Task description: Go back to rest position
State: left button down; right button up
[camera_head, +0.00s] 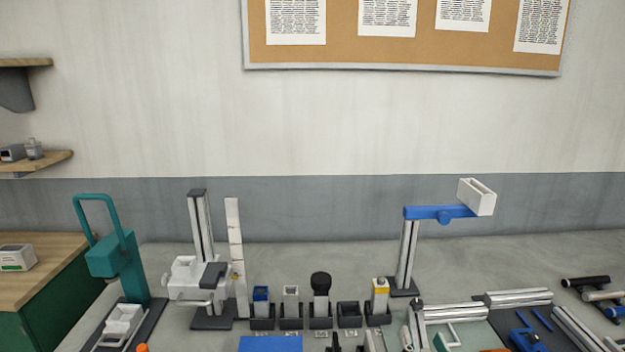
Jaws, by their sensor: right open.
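My right gripper (347,345) shows only as dark fingertips at the bottom edge, a little right of the middle. The fingertips are apart, with nothing seen held between them. They are in front of the row of small dark holders (349,315). The rest of this gripper is cut off by the frame. My left gripper is not in view.
A teal press (122,262) and a grey-white column stand (201,235) are at the left. A blue-armed stand (440,212) carries a white open box (478,197). Rails (517,297) and tools crowd the right. The bench behind the holders is mostly clear.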

jog(key=s+d+f+m+g+h, duration=0.25)
jog(key=s+f+m+g, duration=0.45)
jog(key=s+f+m, duration=0.7)
jog(key=s+a+f+m+g+y, duration=0.2)
jog(key=s+f+m+g, duration=0.1)
jog(key=s+m, duration=0.45)
jog(key=s+a+f+m+g+y, duration=0.1)
jog(key=s+a+f+m+g, duration=0.2)
jog(key=s+m, duration=0.5)
notch_tip(320, 180, down, 31)
jog(key=d+g+b, duration=0.1)
jog(key=g+b, duration=0.1)
jog(key=b, duration=0.3)
pick_arm(q)
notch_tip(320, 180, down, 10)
jog(key=b, duration=0.5)
pick_arm(e)
jog(key=s+d+f, duration=0.1)
jog(key=s+f, duration=0.7)
jog(key=f, duration=0.3)
jog(key=s+d+f+g, duration=0.1)
jog(key=s+d+f, duration=0.1)
jog(key=s+f, duration=0.7)
jog(key=shift+s+d+f+m, duration=0.25)
jog(key=shift+f+m, duration=0.1)
jog(key=shift+f, duration=0.5)
